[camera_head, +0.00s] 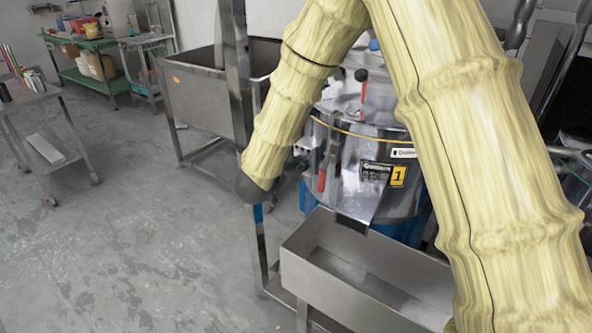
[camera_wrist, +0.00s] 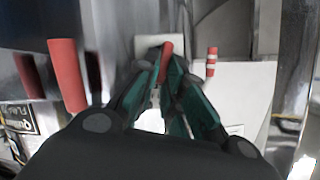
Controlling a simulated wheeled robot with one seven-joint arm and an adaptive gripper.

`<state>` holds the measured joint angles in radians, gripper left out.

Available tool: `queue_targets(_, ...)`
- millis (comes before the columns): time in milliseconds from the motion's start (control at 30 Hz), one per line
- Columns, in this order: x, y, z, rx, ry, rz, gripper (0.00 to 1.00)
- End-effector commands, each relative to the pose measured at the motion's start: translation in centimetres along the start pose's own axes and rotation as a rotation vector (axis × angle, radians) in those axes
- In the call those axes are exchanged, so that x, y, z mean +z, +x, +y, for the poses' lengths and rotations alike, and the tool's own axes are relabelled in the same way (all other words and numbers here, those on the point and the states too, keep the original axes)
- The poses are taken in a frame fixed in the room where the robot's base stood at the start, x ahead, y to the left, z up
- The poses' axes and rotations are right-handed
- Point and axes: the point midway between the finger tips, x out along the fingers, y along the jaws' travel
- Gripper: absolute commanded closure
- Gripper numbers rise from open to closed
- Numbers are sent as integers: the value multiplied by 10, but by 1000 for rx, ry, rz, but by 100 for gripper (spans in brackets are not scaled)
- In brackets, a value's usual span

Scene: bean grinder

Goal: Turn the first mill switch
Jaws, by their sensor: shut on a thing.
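The first mill (camera_head: 345,165) is a shiny metal drum with a yellow "1" label (camera_head: 398,176) and a blue base, partly covered by my arm in the head view. In the wrist view, a small red switch (camera_wrist: 166,60) stands out in front of a pale plate. My gripper (camera_wrist: 166,72) has its green-edged fingers closed around the red switch. In the head view my arm crosses in front of the mill, and I cannot make out the gripper there.
A red-handled lever (camera_head: 322,180) is on the mill's front. A red handle also hangs close at the left in the wrist view (camera_wrist: 68,75). A steel trough (camera_head: 350,275) stands below the mill. A steel bin (camera_head: 205,95) is behind left.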

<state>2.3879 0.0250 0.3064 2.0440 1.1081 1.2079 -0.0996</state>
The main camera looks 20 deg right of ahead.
Motion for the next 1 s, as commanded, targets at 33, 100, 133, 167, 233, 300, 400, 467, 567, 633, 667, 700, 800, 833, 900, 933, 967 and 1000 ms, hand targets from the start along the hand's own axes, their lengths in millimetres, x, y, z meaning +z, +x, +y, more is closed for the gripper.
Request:
queue_targets(33, 2, 2, 2, -19, 44, 3, 100)
queue_targets(100, 3, 2, 4, -45, 106, 2, 100)
queue_targets(133, 3, 2, 4, -56, 132, 2, 100)
queue_targets(167, 3, 2, 4, -67, 159, 2, 100)
queue_targets(233, 4, 3, 6, -93, 221, 2, 100)
queue_targets(300, 4, 3, 8, -119, 283, 3, 100)
queue_targets(400, 6, 4, 10, -154, 371, 2, 100)
queue_targets(467, 6, 4, 11, -177, 424, 4, 100)
queue_targets(567, 7, 5, 14, -213, 511, 3, 100)
queue_targets(633, 8, 5, 15, -237, 571, 3, 100)
queue_targets(667, 8, 5, 15, -249, 597, 3, 100)
queue_targets(700, 8, 5, 16, -262, 632, 4, 100)
queue_targets(800, 10, 6, 17, -296, 713, 3, 100)
queue_targets(833, 10, 6, 18, -306, 738, 3, 100)
queue_targets(900, 11, 7, 19, -328, 791, 3, 100)
queue_targets(933, 12, 7, 19, -338, 815, 4, 100)
queue_targets(967, 12, 7, 20, -347, 837, 3, 100)
queue_targets(1000, 12, 7, 20, -359, 867, 3, 100)
